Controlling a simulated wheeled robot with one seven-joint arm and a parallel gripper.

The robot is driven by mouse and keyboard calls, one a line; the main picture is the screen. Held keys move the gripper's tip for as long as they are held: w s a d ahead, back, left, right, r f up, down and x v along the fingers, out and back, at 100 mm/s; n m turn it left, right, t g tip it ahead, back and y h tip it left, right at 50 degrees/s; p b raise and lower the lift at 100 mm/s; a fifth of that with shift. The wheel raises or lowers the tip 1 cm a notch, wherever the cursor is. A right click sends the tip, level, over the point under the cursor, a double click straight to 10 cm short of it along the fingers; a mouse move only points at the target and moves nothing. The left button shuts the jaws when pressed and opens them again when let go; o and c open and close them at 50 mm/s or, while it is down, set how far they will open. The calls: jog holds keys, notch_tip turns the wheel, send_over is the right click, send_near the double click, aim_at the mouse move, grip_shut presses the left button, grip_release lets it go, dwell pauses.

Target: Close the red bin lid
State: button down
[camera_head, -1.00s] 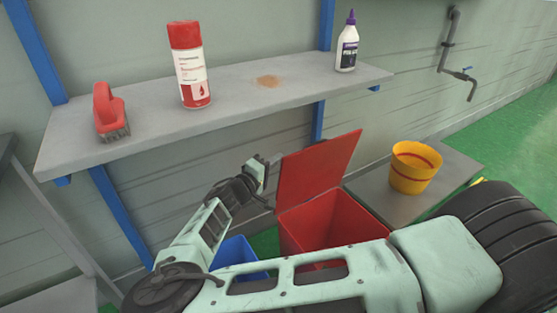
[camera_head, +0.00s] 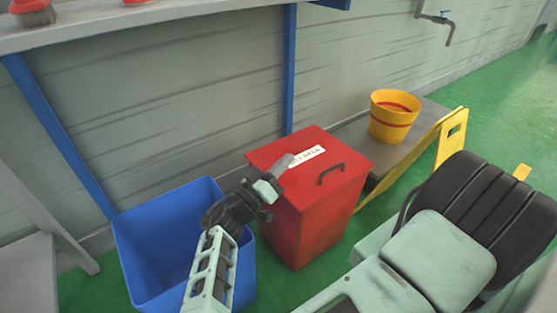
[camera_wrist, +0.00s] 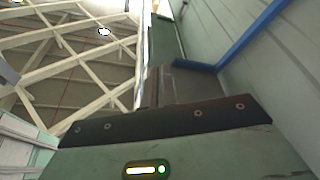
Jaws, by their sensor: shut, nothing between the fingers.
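The red bin (camera_head: 312,225) stands on the green floor in the middle of the head view. Its red lid (camera_head: 335,165) lies flat over the top, with a dark handle and a white label on it. My gripper (camera_head: 290,163) is shut and empty, at the lid's left part, over or against its top. I cannot tell whether it touches the lid. In the wrist view the shut fingers (camera_wrist: 180,85) point up toward the wall and roof, and the bin does not show there.
An open blue bin (camera_head: 165,240) stands left of the red bin, under my arm. A yellow bucket (camera_head: 393,118) sits on a grey platform (camera_head: 345,135) with a yellow end frame (camera_head: 440,145) behind right. A grey shelf (camera_head: 110,22) runs along the wall above.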

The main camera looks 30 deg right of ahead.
jog(key=shift+s+f+m+g+b, duration=0.15)
jog(key=shift+s+f+m+b, duration=0.3)
jog(key=shift+f, duration=0.2)
jog(key=shift+s+f+m+g+b, duration=0.2)
jog(key=shift+f+m+b, duration=0.15)
jog(key=shift+f+b, duration=0.25)
jog(key=shift+s+f+m+g+b, duration=0.15)
jog(key=shift+s+f+m+b, duration=0.25)
jog(key=shift+f, duration=0.3)
